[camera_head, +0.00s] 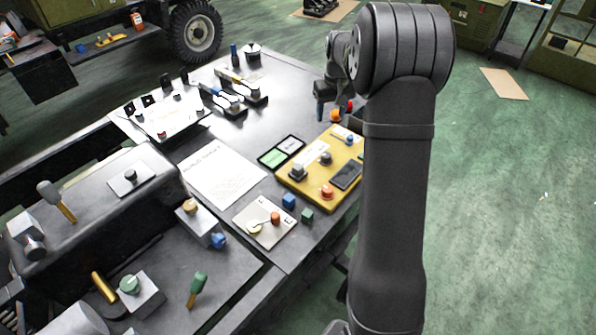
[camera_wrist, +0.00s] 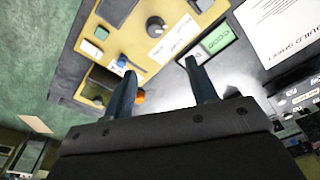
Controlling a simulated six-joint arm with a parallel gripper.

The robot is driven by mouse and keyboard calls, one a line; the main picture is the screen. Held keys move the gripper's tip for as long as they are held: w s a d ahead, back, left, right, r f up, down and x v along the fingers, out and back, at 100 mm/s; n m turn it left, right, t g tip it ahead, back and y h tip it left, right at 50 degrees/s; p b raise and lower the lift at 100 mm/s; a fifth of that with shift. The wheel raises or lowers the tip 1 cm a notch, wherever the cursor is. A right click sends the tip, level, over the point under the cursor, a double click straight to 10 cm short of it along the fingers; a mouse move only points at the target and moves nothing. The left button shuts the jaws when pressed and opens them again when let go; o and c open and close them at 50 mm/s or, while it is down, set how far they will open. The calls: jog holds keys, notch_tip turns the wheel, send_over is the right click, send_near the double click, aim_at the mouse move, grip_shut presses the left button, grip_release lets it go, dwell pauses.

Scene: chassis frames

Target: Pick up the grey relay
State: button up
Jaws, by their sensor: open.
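My gripper (camera_head: 326,108) is at the far right part of the dark workbench, beyond the yellow panel. In the wrist view its two fingers (camera_wrist: 160,68) are apart with nothing held between them. I cannot surely pick out a grey relay in either view; my arm hides part of the bench's right side. A small grey knob-like piece (camera_head: 297,172) sits on the yellow panel (camera_head: 314,187). The panel also shows beyond my fingers in the wrist view (camera_wrist: 196,18). An orange piece (camera_head: 336,116) is close by my gripper; an orange piece also shows beside the left finger (camera_wrist: 139,97).
A blue cube (camera_head: 289,201) and a green cube (camera_head: 307,215) stand near the panel. A green-and-dark card (camera_head: 281,151) and a white sheet (camera_head: 222,176) lie left of it. Clamp-like tools (camera_head: 222,98) stand farther back. The bench's right edge drops to green floor (camera_head: 500,200).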

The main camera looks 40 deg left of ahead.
jog(key=s+a+n+h, duration=0.1)
jog(key=s+a+n, duration=0.45)
jog(key=s, duration=0.35)
jog(key=n, duration=0.1)
send_over(297, 166)
jog(key=shift+g, duration=0.3)
jog(key=f, duration=1.2)
jog(key=shift+d+f, duration=0.2)
jog(key=shift+f, duration=0.15)
jog(key=shift+a+f, duration=0.2)
jog(key=shift+f, duration=2.5)
grip_shut()
jog(key=shift+r, duration=0.1)
